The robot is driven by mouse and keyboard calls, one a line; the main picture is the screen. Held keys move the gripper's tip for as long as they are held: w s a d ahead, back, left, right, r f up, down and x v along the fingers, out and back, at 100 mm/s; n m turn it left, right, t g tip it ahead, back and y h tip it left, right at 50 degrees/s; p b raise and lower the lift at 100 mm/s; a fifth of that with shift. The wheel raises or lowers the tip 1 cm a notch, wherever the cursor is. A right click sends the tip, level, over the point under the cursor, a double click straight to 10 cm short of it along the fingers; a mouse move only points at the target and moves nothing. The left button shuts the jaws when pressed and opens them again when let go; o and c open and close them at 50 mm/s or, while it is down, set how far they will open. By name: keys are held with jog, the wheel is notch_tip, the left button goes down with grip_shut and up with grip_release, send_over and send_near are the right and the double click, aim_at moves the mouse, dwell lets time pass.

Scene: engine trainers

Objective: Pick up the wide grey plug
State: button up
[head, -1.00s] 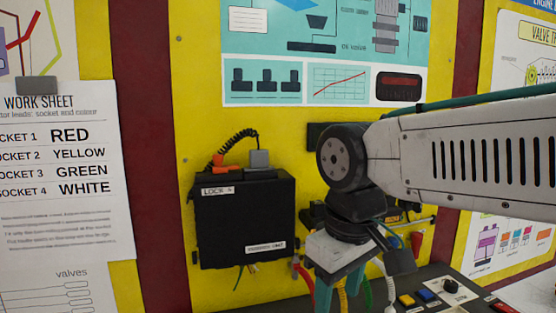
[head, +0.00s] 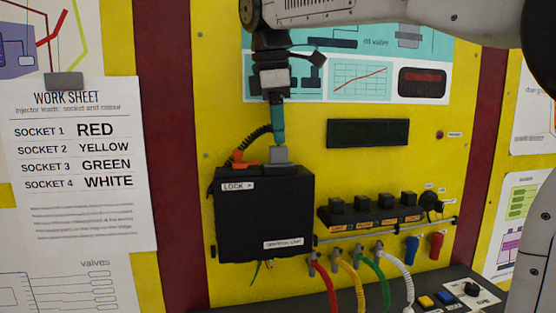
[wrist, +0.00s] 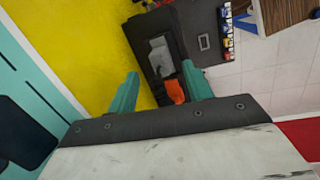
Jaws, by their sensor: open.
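The wide grey plug (head: 279,156) stands on top of the black box (head: 264,225), at the middle of its upper edge. My gripper (head: 278,138) points down just above the plug, its teal fingers one behind the other in the head view. In the wrist view my gripper (wrist: 160,72) has its two fingers spread wide with nothing held. The grey plug (wrist: 160,58) appears between and beyond the fingertips there. Whether a finger touches it cannot be told.
An orange part (head: 242,158) with a black corrugated cable (head: 258,134) sits just left of the plug; the orange part (wrist: 174,92) is also between the fingers in the wrist view. Coloured leads (head: 345,268) hang at right. The yellow panel (head: 225,80) stands close behind.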

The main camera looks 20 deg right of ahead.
aim_at(278, 146)
jog(key=f, duration=0.4)
jog(key=shift+w+d+f, duration=0.2)
jog(key=shift+f, duration=0.15)
grip_shut()
jog(key=shift+r, duration=0.1)
